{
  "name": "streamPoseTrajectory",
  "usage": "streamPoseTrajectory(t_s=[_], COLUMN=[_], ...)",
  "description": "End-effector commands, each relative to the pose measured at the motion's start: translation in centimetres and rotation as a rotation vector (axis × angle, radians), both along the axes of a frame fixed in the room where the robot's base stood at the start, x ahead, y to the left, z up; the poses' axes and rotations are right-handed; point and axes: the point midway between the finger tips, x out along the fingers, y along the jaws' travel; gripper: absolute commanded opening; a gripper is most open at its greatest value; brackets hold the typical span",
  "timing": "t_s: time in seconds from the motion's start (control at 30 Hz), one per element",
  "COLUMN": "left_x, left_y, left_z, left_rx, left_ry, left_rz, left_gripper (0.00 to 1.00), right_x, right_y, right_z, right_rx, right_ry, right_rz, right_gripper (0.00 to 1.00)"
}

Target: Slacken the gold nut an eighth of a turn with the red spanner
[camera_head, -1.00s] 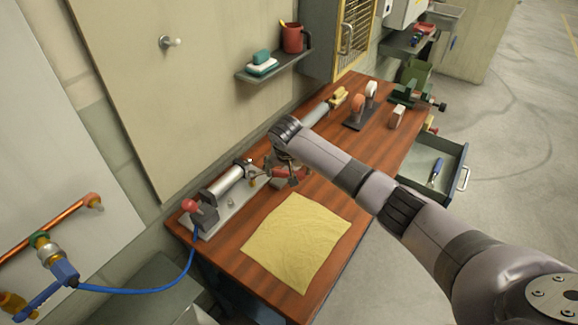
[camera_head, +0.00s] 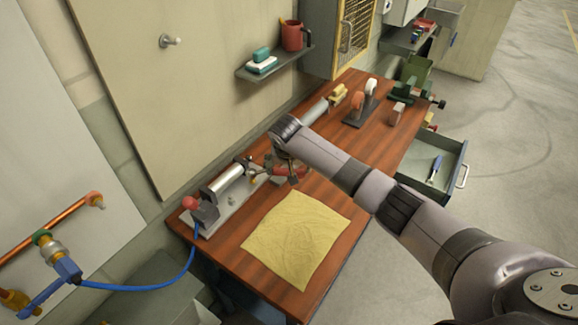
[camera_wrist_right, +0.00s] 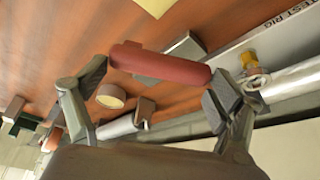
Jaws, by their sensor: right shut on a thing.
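The gold nut (camera_wrist_right: 249,60) shows just beyond the right finger, beside the silver cylinder (camera_wrist_right: 292,78). The spanner's jaw end is partly hidden by that finger, so I cannot tell whether it is seated on the nut. My left gripper is out of view.
The rig's grey base (camera_head: 232,208) carries a cylinder and a red knob (camera_head: 190,202). A yellow cloth (camera_head: 297,238) lies on the bench in front. A drawer (camera_head: 437,165) stands open at the right. A blue hose (camera_head: 150,288) hangs at the left.

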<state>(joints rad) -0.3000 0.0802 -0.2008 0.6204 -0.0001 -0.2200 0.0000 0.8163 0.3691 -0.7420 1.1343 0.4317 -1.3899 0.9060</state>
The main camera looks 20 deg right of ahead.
Motion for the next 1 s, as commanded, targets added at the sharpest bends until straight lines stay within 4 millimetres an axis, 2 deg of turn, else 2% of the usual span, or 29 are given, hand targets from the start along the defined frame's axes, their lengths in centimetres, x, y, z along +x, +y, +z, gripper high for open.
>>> streamPoseTrajectory(t_s=[1.0], left_x=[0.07], left_y=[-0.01], left_z=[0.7], left_rx=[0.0], left_ry=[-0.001], left_rz=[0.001], left_gripper=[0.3], right_x=[0.07], right_y=[0.0], right_z=[0.01], right_rx=[0.001], right_ry=[-0.001], right_rz=[-0.001], right_gripper=[0.42])
